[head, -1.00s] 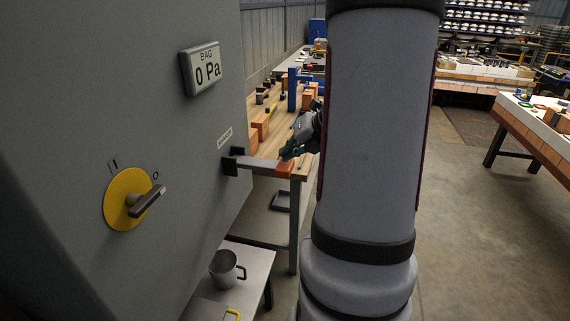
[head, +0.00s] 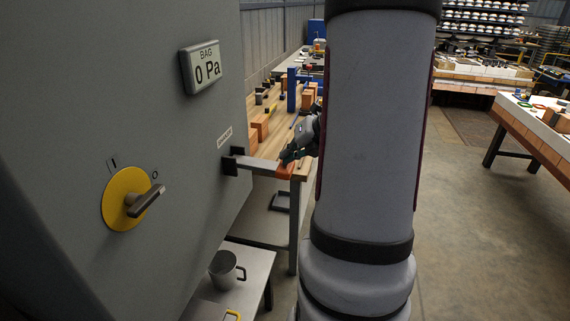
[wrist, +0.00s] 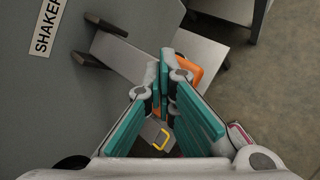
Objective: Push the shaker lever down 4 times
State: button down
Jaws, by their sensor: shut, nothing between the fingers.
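The shaker lever (head: 258,164) sticks out to the right from a slot in the grey cabinet, under a small label. It is a flat grey bar with an orange tip (head: 286,171), and it looks close to level. In the wrist view the lever (wrist: 140,56) runs under my gripper (wrist: 164,85), and part of the orange end (wrist: 188,72) shows beside the fingers. My gripper (head: 285,160) is shut and empty, with its fingertips at the orange tip from above. Whether they touch it cannot be told. My arm hides part of the wrist.
The cabinet (head: 120,90) carries a yellow rotary switch (head: 122,199) and a display (head: 202,67) reading 0 Pa. A wooden bench (head: 283,135) with blocks stands behind the lever. A metal cup (head: 225,269) stands on a low table below.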

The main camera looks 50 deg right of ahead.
aim_at(290, 165)
jog(key=shift+f+b, duration=1.1)
jog(key=shift+f, duration=1.05)
dwell(1.8)
jog(key=shift+r, duration=0.1)
dwell(0.5)
jog(key=shift+r+p, duration=3)
jog(key=shift+p, duration=0.25)
jog(key=shift+r, duration=0.15)
notch_tip(290, 165, up, 5)
jog(key=p, duration=0.5)
